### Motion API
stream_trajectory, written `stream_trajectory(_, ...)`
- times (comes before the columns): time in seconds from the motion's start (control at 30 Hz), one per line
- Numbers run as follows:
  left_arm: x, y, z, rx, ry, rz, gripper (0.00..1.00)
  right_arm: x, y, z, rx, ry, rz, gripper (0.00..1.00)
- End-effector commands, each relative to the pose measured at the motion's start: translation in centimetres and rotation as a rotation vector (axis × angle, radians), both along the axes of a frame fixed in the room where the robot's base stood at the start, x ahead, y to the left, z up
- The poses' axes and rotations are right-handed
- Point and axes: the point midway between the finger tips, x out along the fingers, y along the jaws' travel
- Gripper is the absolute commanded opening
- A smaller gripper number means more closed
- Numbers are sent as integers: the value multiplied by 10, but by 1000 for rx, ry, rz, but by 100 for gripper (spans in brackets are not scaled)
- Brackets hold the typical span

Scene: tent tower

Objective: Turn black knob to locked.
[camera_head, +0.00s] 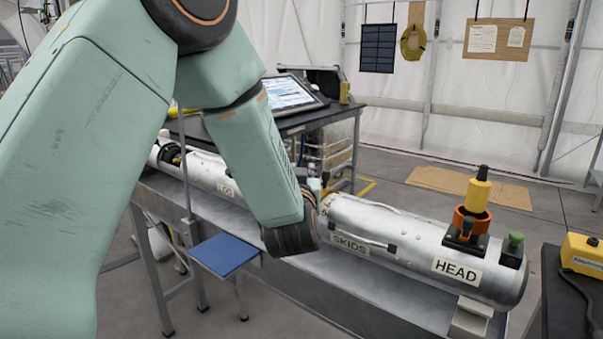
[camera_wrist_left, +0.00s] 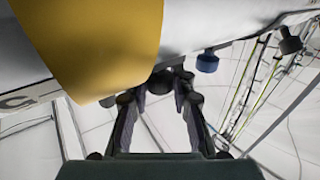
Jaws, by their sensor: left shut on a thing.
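In the left wrist view, a dark round knob (camera_wrist_left: 161,81) shows under the pale body, between the fingertips of my left gripper (camera_wrist_left: 162,88). The fingers are shut on it, one on each side. Its pointer and any locked marking cannot be made out. In the head view, my left wrist (camera_head: 291,237) is against the middle of a long silver cylinder (camera_head: 385,230), near the SKIDS label, and hides the knob and fingertips. My right gripper is not in view.
A yellow surface (camera_wrist_left: 95,45) fills the upper left of the wrist view. A blue knob (camera_wrist_left: 207,61) hangs to the right. A blue tray (camera_head: 225,254) juts out in front.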

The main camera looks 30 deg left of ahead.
Motion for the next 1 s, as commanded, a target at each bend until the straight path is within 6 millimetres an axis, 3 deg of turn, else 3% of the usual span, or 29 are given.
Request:
stream_trajectory(0.47, -1, 1, 1, -4, 0, -44, 0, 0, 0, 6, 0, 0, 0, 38)
stream_trajectory(1.0, -1, 4, 3, -10, -2, -385, 0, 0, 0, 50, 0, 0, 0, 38)
